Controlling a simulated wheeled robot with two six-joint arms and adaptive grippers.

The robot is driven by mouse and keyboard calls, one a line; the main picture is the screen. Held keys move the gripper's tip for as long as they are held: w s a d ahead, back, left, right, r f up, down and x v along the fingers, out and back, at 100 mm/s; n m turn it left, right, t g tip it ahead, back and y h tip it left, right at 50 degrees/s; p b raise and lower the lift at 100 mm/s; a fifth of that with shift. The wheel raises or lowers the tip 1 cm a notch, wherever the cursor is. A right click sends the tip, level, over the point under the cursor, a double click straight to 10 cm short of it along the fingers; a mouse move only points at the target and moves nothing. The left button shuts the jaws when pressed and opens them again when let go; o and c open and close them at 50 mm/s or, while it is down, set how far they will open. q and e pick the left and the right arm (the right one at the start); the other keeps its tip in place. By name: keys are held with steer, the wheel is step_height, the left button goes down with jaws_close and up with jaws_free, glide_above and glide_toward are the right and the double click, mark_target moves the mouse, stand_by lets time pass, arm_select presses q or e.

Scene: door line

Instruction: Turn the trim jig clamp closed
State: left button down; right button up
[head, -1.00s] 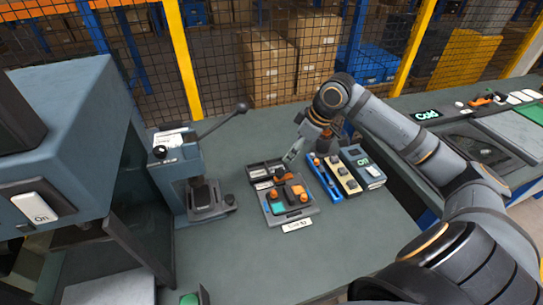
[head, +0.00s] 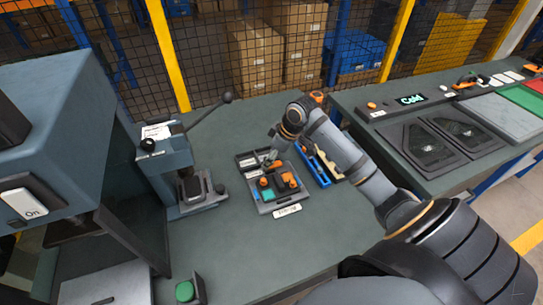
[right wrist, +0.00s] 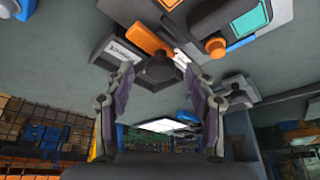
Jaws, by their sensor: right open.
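The trim jig (head: 279,207) is a grey plate on the bench with orange clamp parts, a teal piece and a label in front. In the right wrist view, an orange clamp lever (right wrist: 150,40) lies over a dark round base (right wrist: 160,68), with an orange knob (right wrist: 215,47) and a teal piece (right wrist: 250,17) beyond. My right gripper (right wrist: 157,72) is open, its fingers to either side of the clamp base; contact cannot be told. In the head view this gripper (head: 270,160) is at the jig's back edge, partly hidden by its arm. My left gripper is not in view.
A lever press (head: 180,165) stands left of the jig, its long handle slanting up. Blue and tan holders (head: 318,170) sit right of the jig, partly behind my arm. A green button (head: 186,291) is at the front. Bench between is clear.

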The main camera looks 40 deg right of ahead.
steer(key=c, duration=1.1)
steer(key=shift+s+a+r+m+p, duration=0.1)
steer(key=shift+r+m+p, duration=0.15)
steer(key=shift+p, duration=0.5)
steer(key=shift+c, duration=0.2)
steer(key=m+h+p, duration=0.1)
steer(key=m+p, duration=0.3)
steer(key=p, duration=0.1)
steer(key=m+h+p, duration=0.2)
steer(key=m+p, duration=0.2)
steer(key=p, duration=0.1)
steer(key=a+m+h+p, duration=0.1)
steer(key=m+p, duration=0.3)
steer(key=p, duration=0.1)
steer(key=shift+h+p, duration=0.3)
steer(key=shift+p, duration=0.1)
steer(key=shift+a+m+g+h+p, duration=0.15)
steer(key=shift+m+g+h+p, duration=0.15)
steer(key=shift+m+p, duration=0.7)
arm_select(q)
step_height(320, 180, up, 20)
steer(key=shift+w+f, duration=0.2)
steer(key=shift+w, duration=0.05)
arm_select(e)
steer(key=shift+w+f+m+g+h, duration=0.15)
steer(key=shift+m+g+h, duration=0.1)
steer(key=shift+m, duration=0.6)
steer(key=shift+w+m+g+h, duration=0.15)
steer(key=shift+m+h, duration=0.1)
steer(key=shift+m, duration=0.55)
